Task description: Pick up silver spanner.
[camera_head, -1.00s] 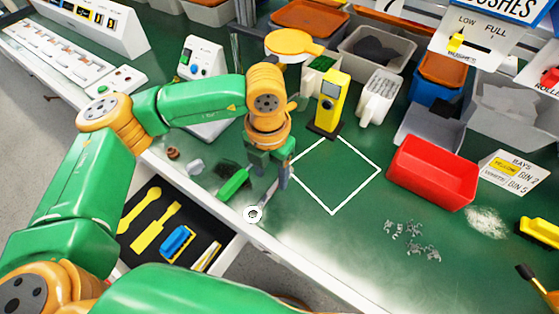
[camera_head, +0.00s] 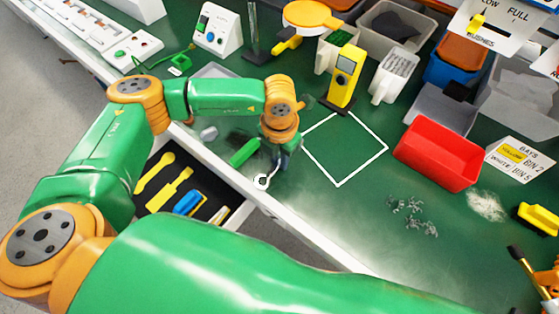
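The silver spanner (camera_head: 262,181) lies at the front edge of the green bench. Its ring end shows, and its shaft runs up and right under my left gripper. My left gripper (camera_head: 284,163) points down over the shaft, close to the bench top. Its fingers overlap in this view, so I cannot tell whether they are closed on the shaft. The far end of the spanner is hidden by the gripper.
A green-handled tool (camera_head: 243,152) lies just left of the spanner. Below is an open drawer with yellow tools (camera_head: 168,190). A white-outlined square (camera_head: 345,150) is empty. A yellow meter (camera_head: 344,77) stands behind it, and a red bin (camera_head: 437,154) is to the right.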

